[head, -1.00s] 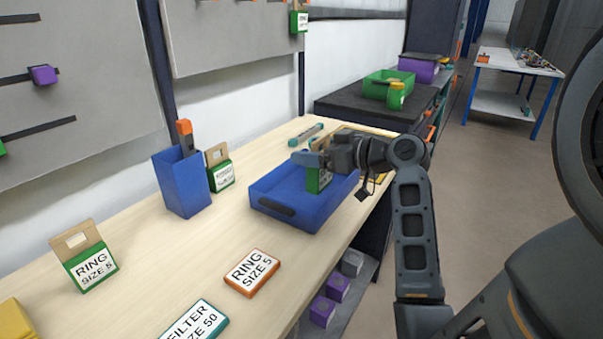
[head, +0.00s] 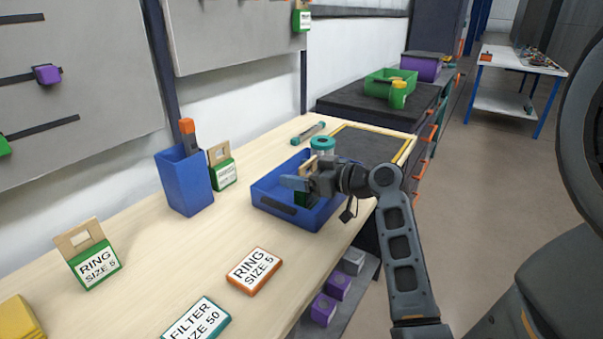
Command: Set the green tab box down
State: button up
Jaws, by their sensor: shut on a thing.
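My gripper (head: 294,183) is over the blue tray (head: 280,212) on the wooden bench. It is shut on the green tab box (head: 302,197), whose dark green lower part shows below the fingers. A bit of tan tab shows above the gripper. The box is inside the tray's outline, low between its walls. The gripper and wrist hide much of the box, and I cannot tell whether it touches the tray floor.
A teal-lidded jar (head: 322,148) stands just behind the tray. A yellow-edged dark mat (head: 362,146) lies beyond it. A blue bin (head: 184,182) and another green tab box (head: 222,171) stand left. An orange-edged "RING" box (head: 254,271) lies in front.

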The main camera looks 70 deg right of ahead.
jog(key=o, duration=0.9)
jog(key=shift+o, duration=0.2)
jog(key=shift+r+p, duration=0.2)
jog(key=shift+p, duration=0.15)
jog(key=b+v, duration=0.2)
jog(key=v, duration=1)
